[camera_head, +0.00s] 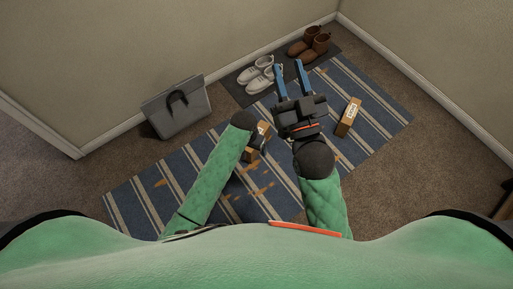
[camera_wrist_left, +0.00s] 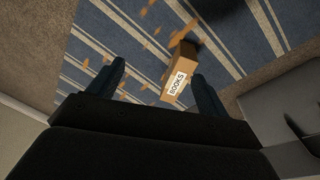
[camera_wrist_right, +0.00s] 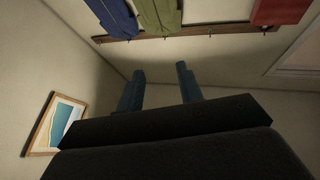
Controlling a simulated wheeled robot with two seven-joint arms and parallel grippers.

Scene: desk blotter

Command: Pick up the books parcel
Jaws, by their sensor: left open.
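The books parcel (camera_wrist_left: 178,82) is a small brown box with a white label reading BOOKS. In the left wrist view it lies on the striped rug, beyond and near the right finger of my left gripper (camera_wrist_left: 157,72), which is open with nothing held. In the head view a brown box (camera_head: 263,128), likely the same parcel, is partly hidden under the end of my left arm. My right gripper (camera_head: 289,65) is open and empty, raised above the rug and pointing toward the shoes; in its wrist view its fingers (camera_wrist_right: 160,85) face the wall.
Another labelled brown box (camera_head: 348,117) lies on the rug (camera_head: 385,110) to the right. White shoes (camera_head: 260,76) and brown boots (camera_head: 309,42) stand on a dark mat by the wall. Orange-brown leaf-like bits are scattered on the rug.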

